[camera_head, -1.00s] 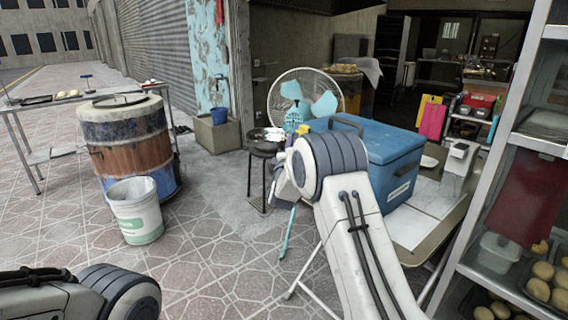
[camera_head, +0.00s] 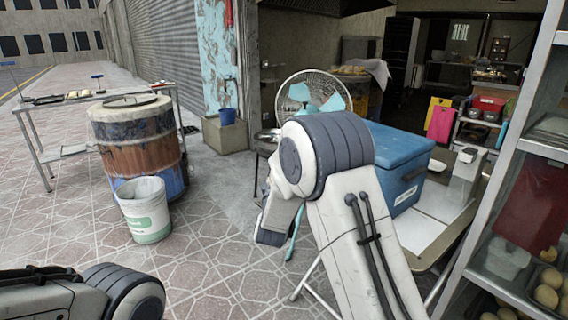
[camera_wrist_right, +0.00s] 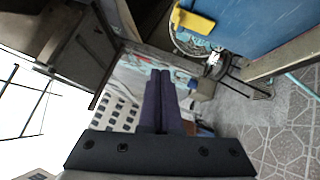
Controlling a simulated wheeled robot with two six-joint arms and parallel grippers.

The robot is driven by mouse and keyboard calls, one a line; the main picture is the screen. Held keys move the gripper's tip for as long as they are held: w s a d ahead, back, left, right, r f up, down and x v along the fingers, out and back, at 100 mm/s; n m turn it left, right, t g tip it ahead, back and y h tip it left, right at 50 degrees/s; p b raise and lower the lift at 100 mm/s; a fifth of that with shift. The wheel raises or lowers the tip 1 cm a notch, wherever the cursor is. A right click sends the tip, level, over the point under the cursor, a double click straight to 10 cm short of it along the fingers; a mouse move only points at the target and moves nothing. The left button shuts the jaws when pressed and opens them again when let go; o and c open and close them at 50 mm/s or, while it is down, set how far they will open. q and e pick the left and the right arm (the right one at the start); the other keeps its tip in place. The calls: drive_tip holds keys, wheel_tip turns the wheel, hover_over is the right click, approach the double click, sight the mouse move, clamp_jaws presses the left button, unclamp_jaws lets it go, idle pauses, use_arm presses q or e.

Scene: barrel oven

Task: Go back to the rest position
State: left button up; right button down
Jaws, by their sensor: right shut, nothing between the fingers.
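My right gripper (camera_wrist_right: 160,76) shows in the right wrist view. Its two dark fingers are pressed together with nothing between them. In the head view my right arm rises in front of the blue cooler box (camera_head: 402,165) and hides part of it; the right fingers do not show there. Of my left arm only a link shows at the lower left of the head view, and its gripper is out of sight.
A table (camera_head: 432,238) under the cooler and a rack with buns (camera_head: 546,296) stand on the right. A fan (camera_head: 312,92) is behind my right arm. A barrel oven (camera_head: 140,145) and a white bucket (camera_head: 145,212) stand left. Tiled floor between is clear.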

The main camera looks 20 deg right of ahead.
drive_tip(key=s+a+f+m+g+y, duration=0.1)
drive_tip(key=s+a+f+g+y, duration=0.1)
drive_tip(key=a+y, duration=0.7)
drive_tip(key=s+a+f+m+g+y, duration=0.1)
drive_tip(key=s+a+f+g+y, duration=0.15)
drive_tip(key=s+a, duration=0.4)
drive_tip(key=s+a+f+m+g+y, duration=0.1)
drive_tip(key=s+a+f+g, duration=0.1)
drive_tip(key=s+a+g, duration=0.4)
drive_tip(key=s+a+f+m+g, duration=0.1)
drive_tip(key=s+f+g, duration=0.1)
drive_tip(key=s, duration=0.6)
drive_tip(key=s+a+f+m+g, duration=0.1)
drive_tip(key=s+a+f+g, duration=0.1)
drive_tip(key=s, duration=0.5)
drive_tip(key=s+d+m+g+h, duration=0.1)
drive_tip(key=s+d+m+g, duration=0.15)
drive_tip(key=s, duration=0.45)
drive_tip(key=s+d+m+g+h, duration=0.1)
drive_tip(key=s+d+h, duration=0.1)
drive_tip(key=s+d, duration=0.35)
wheel_tip(320, 180, up, 20)
drive_tip(key=s+a+p, duration=0.1)
drive_tip(key=p, duration=2)
drive_tip(key=shift+s+a, duration=0.25)
drive_tip(key=shift+s, duration=0.15)
